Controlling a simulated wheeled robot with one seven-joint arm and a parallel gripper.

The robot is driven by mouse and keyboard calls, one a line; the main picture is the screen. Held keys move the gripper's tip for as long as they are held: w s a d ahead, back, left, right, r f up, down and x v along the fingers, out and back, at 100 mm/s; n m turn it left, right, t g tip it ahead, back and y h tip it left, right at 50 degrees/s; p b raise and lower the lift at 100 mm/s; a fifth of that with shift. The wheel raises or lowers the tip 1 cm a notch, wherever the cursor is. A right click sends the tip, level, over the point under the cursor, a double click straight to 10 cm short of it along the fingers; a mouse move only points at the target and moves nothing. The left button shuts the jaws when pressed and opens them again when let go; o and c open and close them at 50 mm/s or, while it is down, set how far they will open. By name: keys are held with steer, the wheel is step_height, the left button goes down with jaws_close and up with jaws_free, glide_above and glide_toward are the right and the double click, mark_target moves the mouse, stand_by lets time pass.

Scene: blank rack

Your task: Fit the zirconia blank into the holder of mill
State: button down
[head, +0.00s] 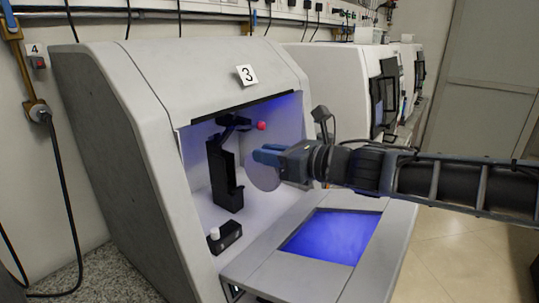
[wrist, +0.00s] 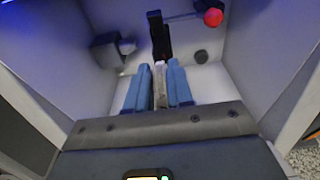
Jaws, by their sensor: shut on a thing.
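My gripper (head: 268,157) is at the open front of the mill marked 3 (head: 110,120). Its blue fingers are shut on a pale round disc, the zirconia blank (head: 264,178), which stands on edge. In the wrist view the blank (wrist: 160,88) shows as a thin pale strip between the two blue fingers (wrist: 160,82). The black holder (head: 222,178) stands upright inside the chamber, left of the blank in the head view. In the wrist view the holder (wrist: 158,38) is straight beyond the fingertips, with a visible gap. A red ball (head: 261,126) is on a lever at its top.
A small black block with a white knob (head: 224,237) sits at the chamber's front left. The lowered door with a blue window (head: 330,235) lies below my arm. The chamber walls (wrist: 240,50) stand on both sides. Other white machines (head: 335,75) stand behind to the right.

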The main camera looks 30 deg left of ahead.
mark_target(250, 154)
steer(key=shift+w+a+f+b, duration=0.1)
steer(key=shift+a+f+b, duration=0.2)
steer(key=shift+a+b, duration=0.45)
steer(key=shift+a+f+b, duration=0.3)
steer(key=shift+a+b, duration=0.3)
steer(key=shift+a, duration=0.15)
steer(key=shift+w+a+f+b, duration=0.1)
steer(key=shift+a+f+b, duration=0.1)
steer(key=shift+a+b, duration=0.8)
steer(key=shift+a, duration=0.2)
stand_by(0.4)
steer(key=shift+w+a+f+b, duration=0.1)
steer(key=shift+a+f+b, duration=0.2)
steer(key=shift+a+b, duration=0.6)
steer(key=shift+w+a+f+b, duration=0.1)
steer(key=shift+a+f+b, duration=0.15)
steer(key=shift+a+b, duration=0.65)
steer(key=c, duration=0.9)
jaws_free()
steer(key=shift+f, duration=0.1)
